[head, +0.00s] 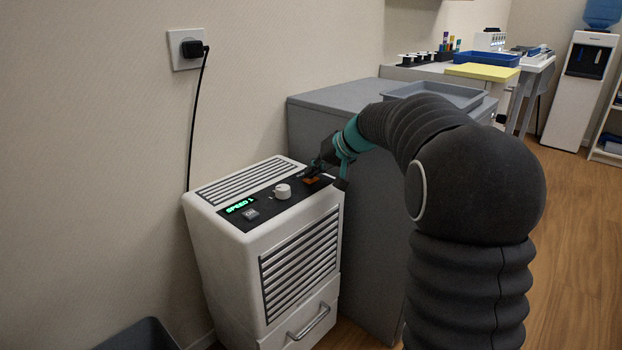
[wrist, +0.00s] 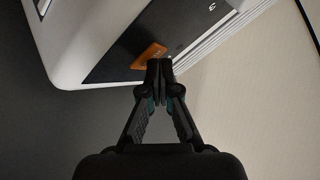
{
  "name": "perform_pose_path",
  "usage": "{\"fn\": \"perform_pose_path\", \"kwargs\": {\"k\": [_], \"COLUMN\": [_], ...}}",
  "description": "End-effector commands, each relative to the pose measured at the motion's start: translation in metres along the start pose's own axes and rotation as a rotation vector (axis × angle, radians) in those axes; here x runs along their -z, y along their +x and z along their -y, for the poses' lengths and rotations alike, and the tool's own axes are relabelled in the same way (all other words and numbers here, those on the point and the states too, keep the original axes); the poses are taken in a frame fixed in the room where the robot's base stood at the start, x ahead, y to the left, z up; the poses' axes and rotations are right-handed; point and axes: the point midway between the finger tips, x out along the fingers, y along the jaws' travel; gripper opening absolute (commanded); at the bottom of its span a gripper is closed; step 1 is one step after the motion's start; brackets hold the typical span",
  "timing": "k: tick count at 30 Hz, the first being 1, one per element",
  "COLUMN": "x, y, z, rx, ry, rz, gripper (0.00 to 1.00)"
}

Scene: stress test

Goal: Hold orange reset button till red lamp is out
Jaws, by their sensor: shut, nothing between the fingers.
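The orange reset button (head: 311,180) sits on the dark control panel on top of a white appliance (head: 225,262). It also shows in the wrist view (wrist: 149,56), just ahead of and beside my fingertips. My gripper (head: 322,166) is shut and empty, at the panel's right end by the button. In the wrist view my closed fingertips (wrist: 159,66) overlap the button's lower right edge; I cannot tell whether they touch it. No lit red lamp shows in either view; my fingers hide part of the panel.
The panel also holds a white knob (head: 283,191), a grey button (head: 251,214) and a green display (head: 240,206) reading SPEED 1. A grey cabinet (head: 362,230) stands close on the right. A black cord (head: 196,120) runs down from a wall plug. A dark bin (head: 142,336) is at lower left.

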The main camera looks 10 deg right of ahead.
Motion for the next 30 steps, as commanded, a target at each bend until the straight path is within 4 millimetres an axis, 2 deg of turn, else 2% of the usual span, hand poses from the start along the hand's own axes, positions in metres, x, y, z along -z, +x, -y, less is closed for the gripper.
{"fn": "perform_pose_path", "kwargs": {"k": [30], "x": [0.008], "y": [-0.011], "z": [0.008], "rx": [0.0], "ry": [0.0], "rz": [0.0], "gripper": [0.0]}}
